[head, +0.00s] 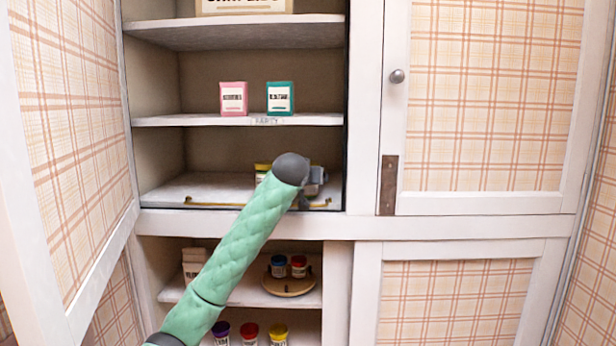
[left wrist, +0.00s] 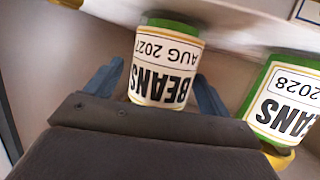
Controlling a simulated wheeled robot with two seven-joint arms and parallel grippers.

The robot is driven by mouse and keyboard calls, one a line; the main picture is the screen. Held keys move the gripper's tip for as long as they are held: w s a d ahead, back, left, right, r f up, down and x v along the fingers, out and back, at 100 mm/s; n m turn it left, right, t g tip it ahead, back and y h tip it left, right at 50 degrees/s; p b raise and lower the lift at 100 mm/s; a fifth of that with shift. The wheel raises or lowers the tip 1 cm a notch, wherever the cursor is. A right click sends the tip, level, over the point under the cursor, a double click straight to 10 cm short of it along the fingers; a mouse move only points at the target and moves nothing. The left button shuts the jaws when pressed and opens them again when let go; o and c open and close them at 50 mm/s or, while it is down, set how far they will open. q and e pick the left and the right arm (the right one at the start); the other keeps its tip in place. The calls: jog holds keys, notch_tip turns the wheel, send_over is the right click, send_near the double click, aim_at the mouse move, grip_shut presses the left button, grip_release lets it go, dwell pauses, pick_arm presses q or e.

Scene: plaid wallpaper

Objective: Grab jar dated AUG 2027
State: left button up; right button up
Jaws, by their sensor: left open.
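The jar labelled BEANS AUG 2027 (left wrist: 165,72) appears upside down in the left wrist view, with a white label and a green band at its far end. My left gripper (left wrist: 155,88) is open, with one blue finger on each side of this jar; I cannot tell whether they touch it. A second BEANS jar (left wrist: 285,105), its label ending in 2028, stands to the right, outside the fingers. In the head view my left gripper (head: 316,182) is at the cupboard's middle shelf, mostly hidden behind my wrist. A yellow-topped item (head: 262,169) shows partly beside it. My right gripper is not in view.
The middle shelf (head: 170,192) has a low brass rail at its front. Pink (head: 233,98) and teal (head: 280,97) boxes stand on the shelf above. Small jars stand on a round wooden tray (head: 290,287) below. An open door (head: 70,150) stands at the left.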

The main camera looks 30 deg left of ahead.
pick_arm(q)
jog(key=shift+s, duration=0.1)
jog(key=shift+c, duration=1.2)
jog(key=c, duration=1)
jog(key=shift+o, duration=0.2)
